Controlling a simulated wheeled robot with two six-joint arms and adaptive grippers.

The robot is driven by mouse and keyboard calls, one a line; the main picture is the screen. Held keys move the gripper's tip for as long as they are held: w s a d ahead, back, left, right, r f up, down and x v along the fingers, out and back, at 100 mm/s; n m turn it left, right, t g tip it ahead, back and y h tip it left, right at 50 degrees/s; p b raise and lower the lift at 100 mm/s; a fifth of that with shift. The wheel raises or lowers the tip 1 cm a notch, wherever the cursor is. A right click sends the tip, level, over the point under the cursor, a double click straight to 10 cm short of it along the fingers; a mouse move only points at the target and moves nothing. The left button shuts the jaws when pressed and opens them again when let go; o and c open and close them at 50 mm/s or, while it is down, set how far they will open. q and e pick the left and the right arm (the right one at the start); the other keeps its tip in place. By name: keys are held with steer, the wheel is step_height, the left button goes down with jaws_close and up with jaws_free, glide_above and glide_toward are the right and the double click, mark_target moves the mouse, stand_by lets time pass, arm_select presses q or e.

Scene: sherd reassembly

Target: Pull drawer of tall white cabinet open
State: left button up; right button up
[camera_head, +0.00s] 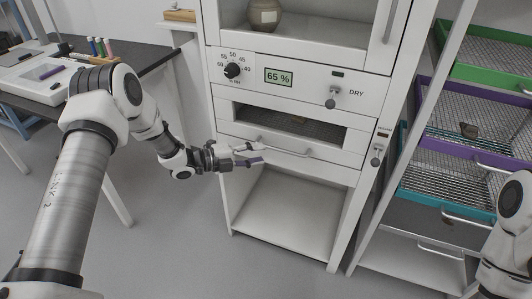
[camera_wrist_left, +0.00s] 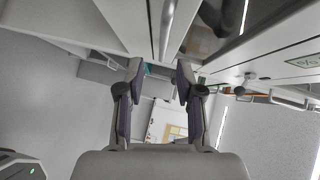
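The tall white cabinet (camera_head: 222,185) stands in the middle of the head view. Its drawer (camera_head: 335,168) has a white front with a bar handle (camera_head: 300,154), below a dark slot with mesh inside. I cannot tell whether the drawer front sits flush. My left gripper (camera_head: 258,153) is at the left end of the handle, its fingers apart. In the left wrist view the left gripper (camera_wrist_left: 158,80) has two spread fingers, with pale cabinet surfaces beyond them. Whether the fingers touch the handle is unclear. My right arm shows at the right edge; its gripper is out of view.
Above the drawer are a dial (camera_head: 232,71), a 65 % display (camera_head: 279,77) and a glass-fronted compartment holding a jar (camera_head: 264,15). The lower bay (camera_head: 285,210) is empty. A rack with coloured trays (camera_head: 455,165) stands right. A dark-topped table (camera_head: 150,56) stands left.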

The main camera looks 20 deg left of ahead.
mark_target(277, 150)
arm_select(q)
steer(key=shift+t, duration=0.3)
steer(key=b+x, duration=0.1)
steer(key=x, duration=0.6)
steer(key=shift+w+d, duration=0.2)
steer(key=shift+d, duration=0.1)
steer(key=shift+r, duration=0.1)
jaws_close()
arm_select(e)
steer(key=shift+s+d+f, duration=0.1)
steer(key=shift+d+f, duration=0.05)
steer(key=shift+f, duration=0.45)
steer(key=shift+s+d+f, duration=0.1)
steer(key=shift+f, duration=0.5)
